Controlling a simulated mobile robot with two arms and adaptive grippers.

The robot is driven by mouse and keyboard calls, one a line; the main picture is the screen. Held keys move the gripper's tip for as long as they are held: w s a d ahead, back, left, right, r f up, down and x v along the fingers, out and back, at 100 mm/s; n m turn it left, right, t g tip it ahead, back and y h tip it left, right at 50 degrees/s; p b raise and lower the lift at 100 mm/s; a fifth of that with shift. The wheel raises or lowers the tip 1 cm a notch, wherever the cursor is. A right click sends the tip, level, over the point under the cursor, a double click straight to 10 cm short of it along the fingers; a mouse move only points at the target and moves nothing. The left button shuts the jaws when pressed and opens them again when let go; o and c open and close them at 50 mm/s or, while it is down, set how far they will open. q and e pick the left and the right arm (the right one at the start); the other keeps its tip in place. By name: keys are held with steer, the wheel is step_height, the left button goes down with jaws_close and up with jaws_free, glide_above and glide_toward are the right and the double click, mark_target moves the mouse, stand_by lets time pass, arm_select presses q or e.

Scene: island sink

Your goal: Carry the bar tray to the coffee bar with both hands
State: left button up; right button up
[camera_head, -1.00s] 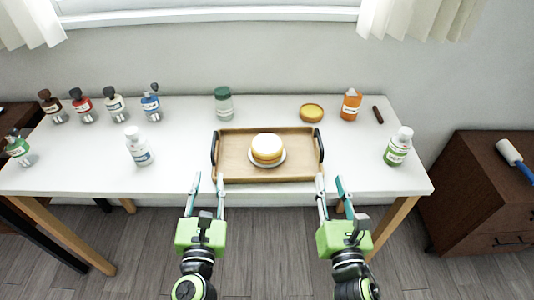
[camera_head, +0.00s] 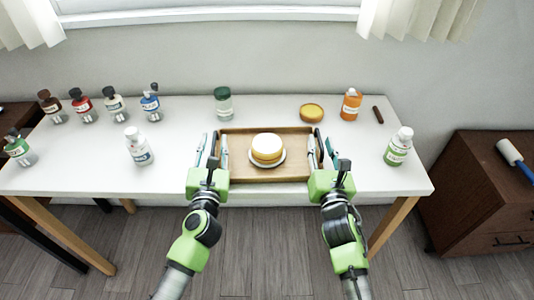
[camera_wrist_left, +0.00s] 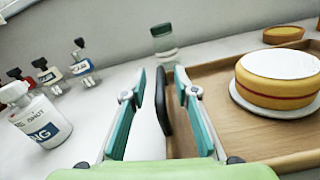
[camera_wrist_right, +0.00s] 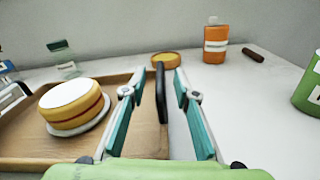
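The wooden bar tray (camera_head: 240,136) lies flat on the white table, with a dark handle at each short end. A layered cake on a white plate (camera_head: 267,149) sits in its middle. My left gripper (camera_head: 214,143) is open at the left end, and in the left wrist view the left handle (camera_wrist_left: 162,100) stands between its spread fingers. My right gripper (camera_head: 321,146) is open at the right end, and in the right wrist view the right handle (camera_wrist_right: 161,92) stands between its fingers. Neither gripper is closed on a handle. No coffee bar can be made out.
On the white table (camera_head: 185,180), several bottles stand at the left, a green-capped jar (camera_head: 223,104) behind the tray. A dark cabinet (camera_head: 470,190) stands further right.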

arm_select(q)
jaws_close()
arm_select(e)
jaws_close()
arm_select(q)
steer(key=shift+r, duration=0.2)
arm_select(e)
steer(key=shift+r, duration=0.25)
